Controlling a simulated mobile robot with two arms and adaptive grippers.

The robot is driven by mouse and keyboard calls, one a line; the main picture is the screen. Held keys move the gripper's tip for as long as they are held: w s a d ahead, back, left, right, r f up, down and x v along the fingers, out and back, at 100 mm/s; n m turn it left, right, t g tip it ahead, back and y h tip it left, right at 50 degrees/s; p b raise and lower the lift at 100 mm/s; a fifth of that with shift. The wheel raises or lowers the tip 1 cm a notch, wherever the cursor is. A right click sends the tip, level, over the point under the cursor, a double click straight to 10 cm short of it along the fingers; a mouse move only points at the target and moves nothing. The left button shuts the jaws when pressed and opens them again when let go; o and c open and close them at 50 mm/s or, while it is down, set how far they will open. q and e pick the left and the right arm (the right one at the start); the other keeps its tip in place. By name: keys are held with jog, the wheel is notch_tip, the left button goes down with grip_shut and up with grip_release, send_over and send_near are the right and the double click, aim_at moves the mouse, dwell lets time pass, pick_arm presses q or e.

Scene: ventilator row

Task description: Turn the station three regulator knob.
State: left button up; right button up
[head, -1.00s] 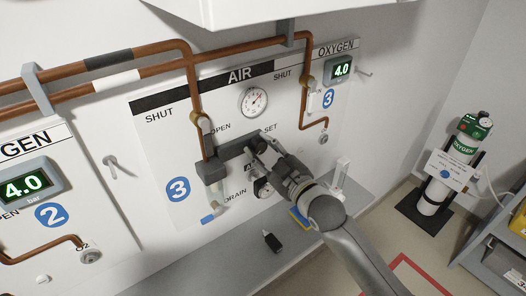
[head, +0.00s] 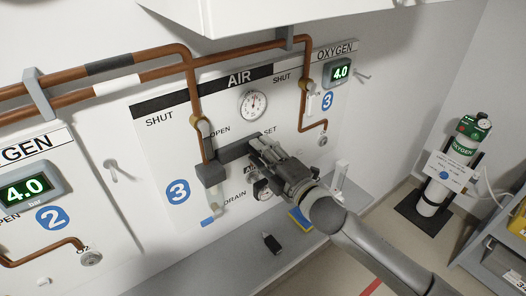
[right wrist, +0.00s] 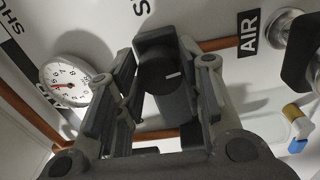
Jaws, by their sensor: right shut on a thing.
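The station three air panel (head: 150,134) carries a blue 3 badge (head: 178,191) and a dial gauge (head: 253,105); the gauge also shows in the right wrist view (right wrist: 66,84). My right gripper (head: 262,147) is at the regulator on this panel, below the gauge. In the right wrist view, the dark round regulator knob (right wrist: 155,76) with a white mark sits between the two fingers of my right gripper (right wrist: 166,66), which is shut on it. In the head view the gripper hides the knob. My left gripper is not in view.
Copper pipes (head: 140,56) run above the panel, and one drops to the grey regulator body (head: 233,150) beside the gripper. A grey ledge (head: 220,262) holds a small black item (head: 271,242). A green-topped oxygen cylinder (head: 452,165) stands at right, near a grey cart (head: 490,245).

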jog(key=shift+n+p, duration=0.35)
jog(key=shift+n, duration=1.65)
jog(key=o, duration=1)
jog(key=shift+o, duration=0.2)
jog(key=v, duration=1.2)
jog(key=shift+d+f, duration=0.1)
jog(key=shift+f, duration=0.05)
jog(key=shift+w, duration=0.1)
